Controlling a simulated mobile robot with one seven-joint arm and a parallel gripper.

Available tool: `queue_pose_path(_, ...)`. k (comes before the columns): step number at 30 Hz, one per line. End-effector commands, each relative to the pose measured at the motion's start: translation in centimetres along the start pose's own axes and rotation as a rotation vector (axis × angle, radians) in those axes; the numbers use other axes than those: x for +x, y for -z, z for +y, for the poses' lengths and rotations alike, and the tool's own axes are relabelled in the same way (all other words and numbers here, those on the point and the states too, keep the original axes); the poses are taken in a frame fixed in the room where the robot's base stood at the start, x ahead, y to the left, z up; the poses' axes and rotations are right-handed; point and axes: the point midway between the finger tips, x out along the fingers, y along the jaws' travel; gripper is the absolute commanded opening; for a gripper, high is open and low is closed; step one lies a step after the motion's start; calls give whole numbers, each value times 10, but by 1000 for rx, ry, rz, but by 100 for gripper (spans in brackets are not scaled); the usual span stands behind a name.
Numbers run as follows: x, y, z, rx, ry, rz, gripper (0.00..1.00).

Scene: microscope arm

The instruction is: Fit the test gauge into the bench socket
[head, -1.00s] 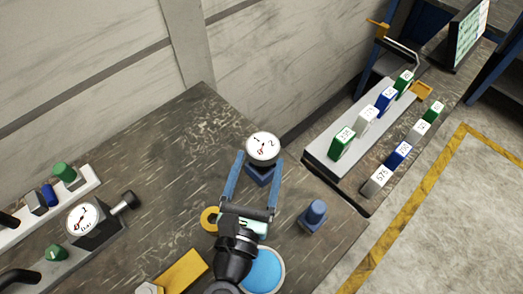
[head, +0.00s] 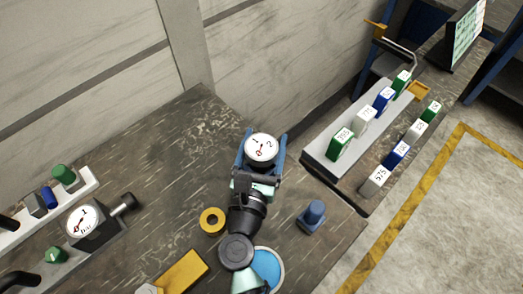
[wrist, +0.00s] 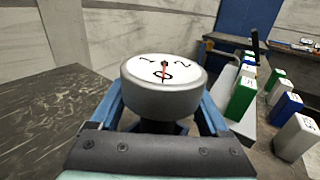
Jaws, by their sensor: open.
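A round gauge (head: 261,148) with a white dial, grey rim and red needle faces up near the bench's right edge; it fills the middle of the wrist view (wrist: 164,82). My gripper (head: 264,136) is open, with its blue fingers on either side of the gauge; I cannot see whether they touch it. The blue holder under this gauge is now hidden, so how the gauge sits there cannot be told. Another white-dialled gauge (head: 83,219) is on a dark block at the left. A blue block with a rounded knob (head: 313,214) stands right of my arm. I cannot tell which piece is the bench socket.
A yellow ring (head: 212,220), a yellow block (head: 184,271) and a round blue dish (head: 267,268) lie near my arm. A white rack (head: 73,187) is at left. A grey tray (head: 323,163) with coloured blocks stands beyond the right edge. The bench's back middle is clear.

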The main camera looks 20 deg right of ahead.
Motion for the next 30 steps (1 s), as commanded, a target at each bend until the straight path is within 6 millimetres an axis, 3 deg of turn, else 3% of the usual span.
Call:
queue_pose_path(2,0,0,0,0,0,0,76)
queue_pose_path(12,0,0,0,-1,0,0,14)
queue_pose_path(15,0,0,0,-1,0,0,0)
queue_pose_path(25,0,-2,0,0,0,-2,0)
queue_pose_path(30,0,-12,0,0,1,-3,0)
